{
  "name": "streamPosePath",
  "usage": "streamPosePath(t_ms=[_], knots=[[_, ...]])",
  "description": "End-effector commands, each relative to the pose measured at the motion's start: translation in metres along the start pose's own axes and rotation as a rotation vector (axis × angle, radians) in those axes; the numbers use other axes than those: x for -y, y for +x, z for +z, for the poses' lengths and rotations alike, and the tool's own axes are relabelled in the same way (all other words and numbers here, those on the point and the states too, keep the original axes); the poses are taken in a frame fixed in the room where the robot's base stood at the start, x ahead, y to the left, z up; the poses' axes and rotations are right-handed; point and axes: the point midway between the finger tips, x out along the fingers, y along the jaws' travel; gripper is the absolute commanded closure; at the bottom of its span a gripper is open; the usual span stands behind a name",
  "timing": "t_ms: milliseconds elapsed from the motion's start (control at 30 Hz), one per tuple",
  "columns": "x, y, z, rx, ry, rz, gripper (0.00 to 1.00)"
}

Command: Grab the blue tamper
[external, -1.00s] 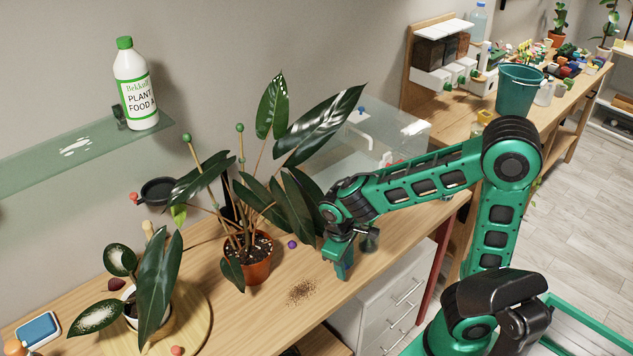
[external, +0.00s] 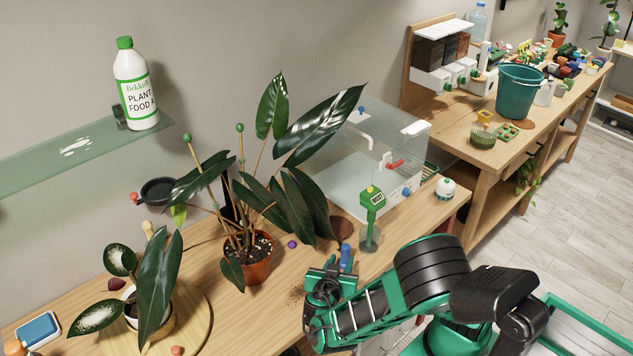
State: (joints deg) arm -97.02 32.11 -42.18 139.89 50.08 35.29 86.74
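The blue tamper (external: 346,257) stands roughly upright at the workbench just beyond my gripper, to the right of the large potted plant. Its upper part shows, and its lower part is hidden by my gripper. My gripper (external: 332,270) is low over the bench, close in front of the tamper. Its fingers are small and partly hidden by my wrist. I cannot tell whether they touch the tamper or how far apart they are.
The large plant in a terracotta pot (external: 248,262) stands left of my gripper. A green meter in a clear jar (external: 371,222) stands just to the right. A clear glass box (external: 365,160) is behind.

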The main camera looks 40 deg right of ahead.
Motion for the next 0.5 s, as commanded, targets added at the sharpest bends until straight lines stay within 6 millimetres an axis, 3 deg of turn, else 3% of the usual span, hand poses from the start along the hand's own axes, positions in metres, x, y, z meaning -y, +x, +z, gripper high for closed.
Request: streamPosePath(t_ms=[33, 233, 500], knots=[[-0.001, -0.009, 0.005, -0.037, -0.001, -0.028, 0.70], [-0.006, -0.008, 0.003, -0.063, 0.030, -0.030, 0.70], [-0.005, 0.028, 0.001, -0.062, 0.031, -0.025, 0.70]])
